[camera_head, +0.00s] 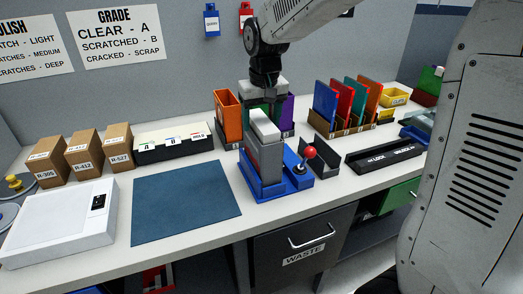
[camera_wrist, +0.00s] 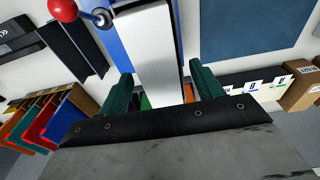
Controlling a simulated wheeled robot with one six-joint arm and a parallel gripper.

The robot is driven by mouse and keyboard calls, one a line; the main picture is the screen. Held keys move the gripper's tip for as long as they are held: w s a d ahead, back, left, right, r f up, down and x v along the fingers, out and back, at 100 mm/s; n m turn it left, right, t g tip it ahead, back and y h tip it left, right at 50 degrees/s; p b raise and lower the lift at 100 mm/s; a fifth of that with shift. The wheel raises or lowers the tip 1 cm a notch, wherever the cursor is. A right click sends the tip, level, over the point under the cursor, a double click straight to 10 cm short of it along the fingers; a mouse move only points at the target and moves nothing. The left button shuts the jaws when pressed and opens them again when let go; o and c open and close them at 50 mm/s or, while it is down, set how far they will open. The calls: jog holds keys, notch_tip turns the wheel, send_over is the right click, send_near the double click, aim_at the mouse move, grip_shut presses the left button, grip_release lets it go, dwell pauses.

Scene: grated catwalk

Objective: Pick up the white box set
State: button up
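The white and grey box set (camera_head: 265,150) stands upright in a blue holder (camera_head: 262,187) with a red ball-topped lever, near the middle of the bench. My gripper (camera_head: 264,106) is just behind and above its top in the head view. In the wrist view, the box set (camera_wrist: 156,45) lies between the two green fingers of my gripper (camera_wrist: 161,78). The fingers are spread, with a gap seen beside the box on the right. The box's far side and the fingertips are partly hidden in the head view.
An orange bin (camera_head: 228,117) stands close left of the gripper, and a purple one (camera_head: 288,115) close right. A blue mat (camera_head: 185,201) lies clear to the left. A rack of coloured panels (camera_head: 345,105) and a black case (camera_head: 385,158) are to the right.

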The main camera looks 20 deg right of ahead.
grip_shut()
jog(key=shift+r, duration=0.15)
